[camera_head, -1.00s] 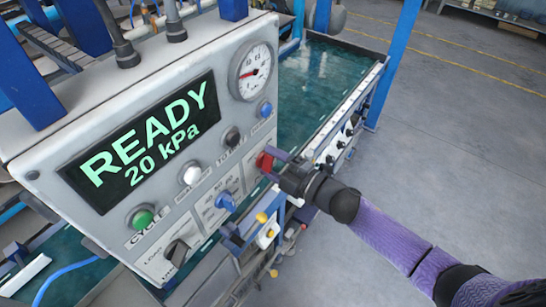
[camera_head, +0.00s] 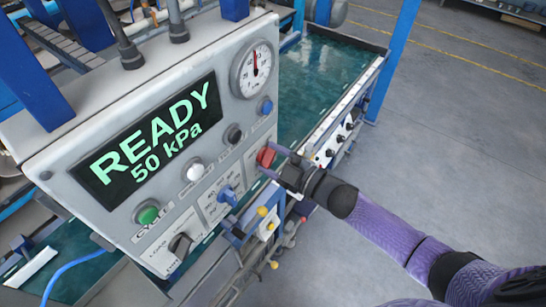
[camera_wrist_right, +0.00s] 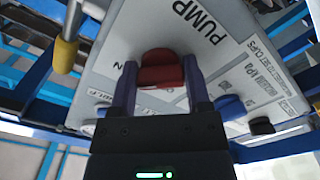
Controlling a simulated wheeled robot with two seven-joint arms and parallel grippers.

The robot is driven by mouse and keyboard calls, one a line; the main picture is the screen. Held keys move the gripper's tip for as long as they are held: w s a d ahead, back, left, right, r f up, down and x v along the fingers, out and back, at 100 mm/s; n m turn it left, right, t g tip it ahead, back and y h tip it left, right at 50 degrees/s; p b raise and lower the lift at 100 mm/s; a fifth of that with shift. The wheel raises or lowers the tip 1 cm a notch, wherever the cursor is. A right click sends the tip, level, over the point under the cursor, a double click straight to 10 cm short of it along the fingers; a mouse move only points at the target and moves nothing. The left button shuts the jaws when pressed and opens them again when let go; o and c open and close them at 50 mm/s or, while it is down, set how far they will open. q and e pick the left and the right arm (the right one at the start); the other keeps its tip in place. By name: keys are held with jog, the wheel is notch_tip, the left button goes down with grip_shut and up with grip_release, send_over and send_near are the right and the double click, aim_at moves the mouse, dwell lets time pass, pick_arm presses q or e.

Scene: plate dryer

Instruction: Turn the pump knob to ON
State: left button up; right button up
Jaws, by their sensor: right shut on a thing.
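The red pump knob (camera_head: 266,157) is on the lower right of the grey control panel (camera_head: 60,170). In the right wrist view the red knob (camera_wrist_right: 162,70) sits under the printed word PUMP. My right gripper (camera_head: 277,160) is shut on the knob, with one purple finger on each side of it, as the right wrist view (camera_wrist_right: 162,80) shows. The display (camera_head: 150,145) reads READY and 50 kPa. The ON and OFF marks are mostly hidden by the gripper. My left gripper is not in view.
A blue knob (camera_head: 228,196), a black knob (camera_head: 180,245), a green button (camera_head: 149,214) and a white button (camera_head: 195,171) are on the same panel. A round gauge (camera_head: 254,68) is at its top right. Grey floor (camera_head: 450,130) lies open to the right.

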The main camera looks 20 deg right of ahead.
jog(key=shift+f, duration=0.1)
jog(key=o, duration=1.3)
jog(key=shift+s+d, duration=0.1)
jog(key=v, duration=0.9)
jog(key=shift+s+d, duration=0.2)
jog(key=shift+s, duration=0.05)
